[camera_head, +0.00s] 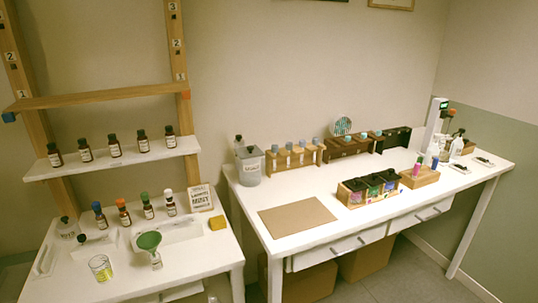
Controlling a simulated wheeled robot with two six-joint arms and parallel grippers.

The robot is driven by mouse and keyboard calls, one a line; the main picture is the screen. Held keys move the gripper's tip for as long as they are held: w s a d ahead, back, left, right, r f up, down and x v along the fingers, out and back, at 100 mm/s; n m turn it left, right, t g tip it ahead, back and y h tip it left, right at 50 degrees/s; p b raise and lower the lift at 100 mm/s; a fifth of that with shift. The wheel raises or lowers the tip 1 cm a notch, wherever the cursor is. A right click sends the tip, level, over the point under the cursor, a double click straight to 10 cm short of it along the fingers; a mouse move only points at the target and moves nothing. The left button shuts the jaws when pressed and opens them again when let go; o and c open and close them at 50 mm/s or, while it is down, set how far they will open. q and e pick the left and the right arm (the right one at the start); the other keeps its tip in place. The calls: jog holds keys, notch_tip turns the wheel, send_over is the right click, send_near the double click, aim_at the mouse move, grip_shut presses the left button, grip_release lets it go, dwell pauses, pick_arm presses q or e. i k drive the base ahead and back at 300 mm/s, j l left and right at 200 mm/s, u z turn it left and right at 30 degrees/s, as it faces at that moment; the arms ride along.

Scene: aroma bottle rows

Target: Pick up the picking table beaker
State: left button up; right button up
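A small clear glass beaker (101,268) with yellow-green liquid or markings stands upright on the white picking table (200,259) at the lower left. It stands near the front of that table, left of a green funnel (149,241) set in a clear glass vessel. Nothing covers the beaker. Neither of my grippers shows in the head view.
Several capped bottles (147,206) stand in a row behind the beaker, with a small sign (200,197) and a yellow block (217,223) to the right. Shelves with dark bottles (114,146) rise behind. A long white table (263,231) with a brown mat (297,217) stands right.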

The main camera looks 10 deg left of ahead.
aim_at(102, 269)
jog(key=u, duration=1.45)
